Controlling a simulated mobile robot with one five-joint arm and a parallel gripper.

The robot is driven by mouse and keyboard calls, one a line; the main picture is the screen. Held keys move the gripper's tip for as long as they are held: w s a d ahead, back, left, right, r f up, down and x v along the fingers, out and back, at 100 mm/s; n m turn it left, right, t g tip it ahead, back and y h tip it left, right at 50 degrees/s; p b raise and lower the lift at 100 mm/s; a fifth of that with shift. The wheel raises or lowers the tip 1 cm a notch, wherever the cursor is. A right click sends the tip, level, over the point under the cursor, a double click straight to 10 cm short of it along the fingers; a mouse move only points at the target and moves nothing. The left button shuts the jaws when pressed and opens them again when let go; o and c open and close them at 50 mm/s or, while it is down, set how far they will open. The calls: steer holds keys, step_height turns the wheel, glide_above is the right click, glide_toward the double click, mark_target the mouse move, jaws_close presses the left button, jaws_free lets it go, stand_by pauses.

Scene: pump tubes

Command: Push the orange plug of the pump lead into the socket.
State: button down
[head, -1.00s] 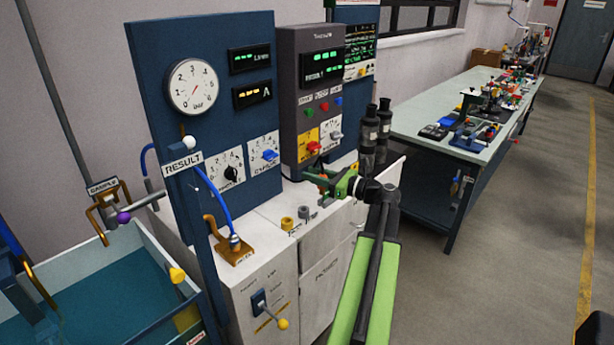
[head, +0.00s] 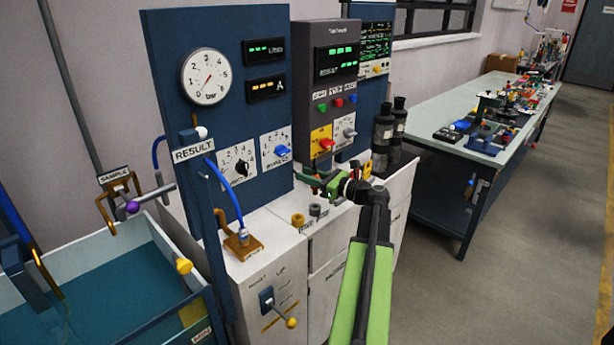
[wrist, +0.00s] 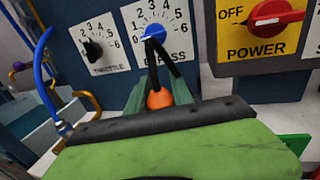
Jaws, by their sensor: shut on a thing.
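The orange plug (wrist: 160,98) shows in the wrist view just past the green body of my gripper. A black forked shape, perhaps the pump lead, rises from it across the front of the BYPASS dial. My gripper (head: 315,183) is shut on the plug, above the white cabinet top and in front of the control panels. The plug's lower part is hidden by the gripper body. I cannot make out the socket for certain, nor whether the plug touches anything.
A red power knob (wrist: 275,14) is at the upper right of the wrist view. A blue hose (head: 225,190) curves to a brown stand on the left. A yellow ring (head: 298,220) and a grey ring sit on the cabinet. Black bottles (head: 384,140) stand close to the right.

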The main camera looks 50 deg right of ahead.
steer(key=shift+f+b, duration=1.4)
steer(key=shift+f, duration=0.45)
steer(key=shift+f+b, duration=1.9)
steer(key=c, duration=1)
jaws_free()
steer(key=shift+c, duration=0.2)
steer(key=shift+s, duration=0.15)
steer(key=s+d, duration=0.2)
steer(key=s, duration=1.5)
steer(key=shift+d, duration=0.3)
